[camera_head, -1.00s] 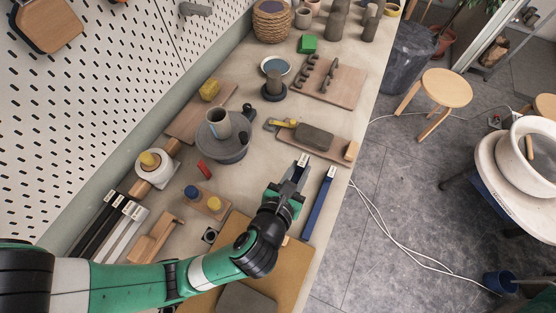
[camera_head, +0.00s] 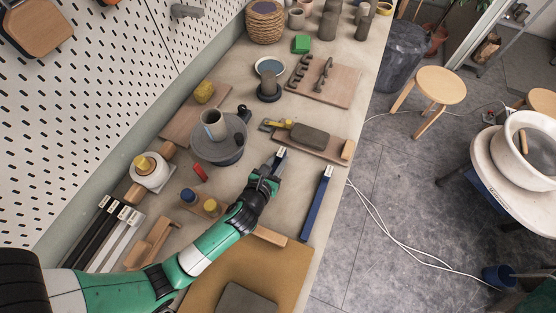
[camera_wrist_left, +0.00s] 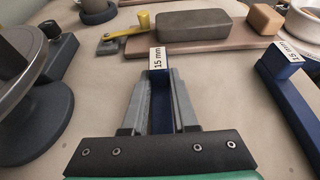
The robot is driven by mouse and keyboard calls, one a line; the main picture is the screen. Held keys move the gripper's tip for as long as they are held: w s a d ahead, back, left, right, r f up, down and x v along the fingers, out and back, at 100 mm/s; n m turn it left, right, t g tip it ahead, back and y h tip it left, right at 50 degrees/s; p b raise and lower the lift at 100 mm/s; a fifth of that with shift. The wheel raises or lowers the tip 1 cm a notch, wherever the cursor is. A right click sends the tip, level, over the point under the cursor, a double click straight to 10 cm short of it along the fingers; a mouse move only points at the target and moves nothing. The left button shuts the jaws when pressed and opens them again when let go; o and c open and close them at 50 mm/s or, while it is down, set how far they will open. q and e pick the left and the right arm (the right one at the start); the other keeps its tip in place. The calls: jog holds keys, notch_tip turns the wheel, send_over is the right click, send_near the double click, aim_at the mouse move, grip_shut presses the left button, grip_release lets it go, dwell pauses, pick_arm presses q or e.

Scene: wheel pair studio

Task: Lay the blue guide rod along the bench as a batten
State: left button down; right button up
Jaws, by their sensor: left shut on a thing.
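My left gripper (camera_head: 273,168) is shut on a blue guide rod (camera_head: 281,153) with a white end label. The left wrist view shows my left gripper (camera_wrist_left: 160,82) with the held rod (camera_wrist_left: 158,100) between its fingers, its label reading "15 mm" facing up. I cannot tell whether the rod touches the bench (camera_head: 230,95). A second blue rod (camera_head: 317,205) with a similar label lies along the bench's right edge, apart from the gripper; it also shows in the left wrist view (camera_wrist_left: 288,95). My right gripper is not in view.
A pinkish board (camera_head: 335,155) with a grey block (camera_head: 309,138) lies just beyond the held rod. A grey round turntable (camera_head: 222,150) stands left of it. A tan board (camera_head: 245,265) and a wooden strip (camera_head: 270,237) lie nearer. Bare bench separates the two blue rods.

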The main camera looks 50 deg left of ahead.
pick_arm(q)
jog(key=shift+f, duration=0.1)
jog(key=c, duration=0.7)
grip_release()
